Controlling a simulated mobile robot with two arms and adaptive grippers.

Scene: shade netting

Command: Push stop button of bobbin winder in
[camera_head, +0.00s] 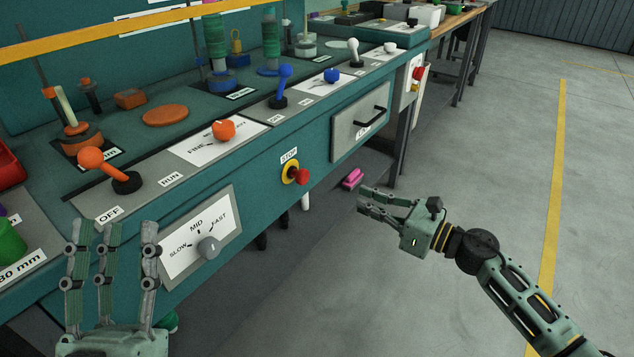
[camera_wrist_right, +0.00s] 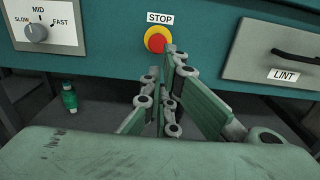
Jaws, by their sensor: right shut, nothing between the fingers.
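The stop button is a red mushroom knob (camera_head: 302,177) on a yellow collar, set in the teal front panel under a STOP label (camera_head: 289,156). In the right wrist view the red button (camera_wrist_right: 158,42) shows just beyond the fingertips, partly covered by them. My right gripper (camera_head: 361,200) is shut and empty, to the right of the button in the head view, with a gap between them. My left gripper (camera_head: 112,235) is at the lower left in front of the panel, its fingers pointing up and spread apart, holding nothing visible.
A speed dial (camera_head: 208,247) is left of the button, and a LINT drawer (camera_head: 358,122) with a black handle is to its right. An orange-knobbed lever (camera_head: 92,158) stands on the top. A pink object (camera_head: 352,178) lies below. Open floor is at right.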

